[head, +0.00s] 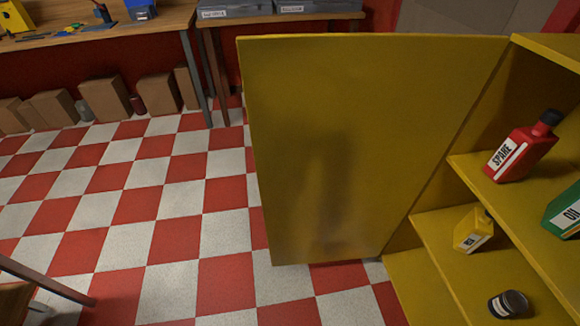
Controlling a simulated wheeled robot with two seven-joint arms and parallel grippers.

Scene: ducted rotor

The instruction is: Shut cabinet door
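The yellow cabinet door (370,130) stands wide open in the head view. It is hinged at its right edge to the yellow cabinet (432,290) on the right. The cabinet's shelves are exposed. They hold a red bottle (520,148) with a label, a small yellow container (473,230), a dark can (508,304) and a green container (566,212) cut off by the right edge. Neither of my grippers shows in this view.
Red and white checkered floor (140,240) lies clear left of the door. A wooden workbench (100,34) with tools stands at the back left, with cardboard boxes (104,98) under it. Grey bins (235,8) sit on a table behind the door. A table corner (40,280) juts in at lower left.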

